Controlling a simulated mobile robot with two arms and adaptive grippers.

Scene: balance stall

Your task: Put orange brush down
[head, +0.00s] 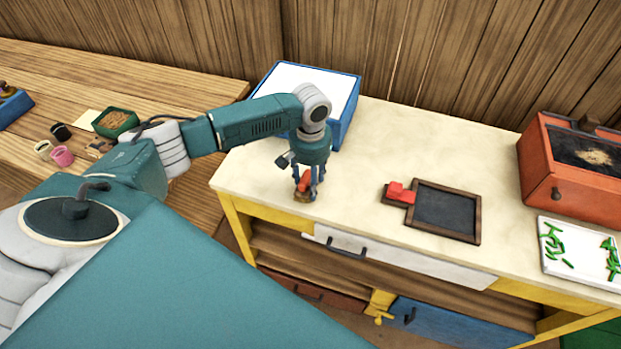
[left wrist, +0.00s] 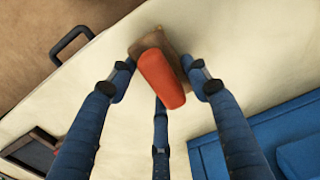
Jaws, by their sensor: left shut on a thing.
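My left gripper (head: 308,188) points down over the cream counter (head: 385,140), near its front left edge. It is shut on the orange brush (head: 304,182). In the left wrist view the brush (left wrist: 162,78) shows its orange handle between the blue fingers, with a brown block-shaped base beyond it. The base is at or very close to the counter top; I cannot tell whether it touches. My right gripper is not in view.
A blue box with a white top (head: 320,85) stands behind my left gripper. A dark framed slate (head: 446,211) with a red block (head: 400,192) on its handle lies to the right. Further right are an orange box (head: 575,165) and a white tray (head: 556,272) with green pieces.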

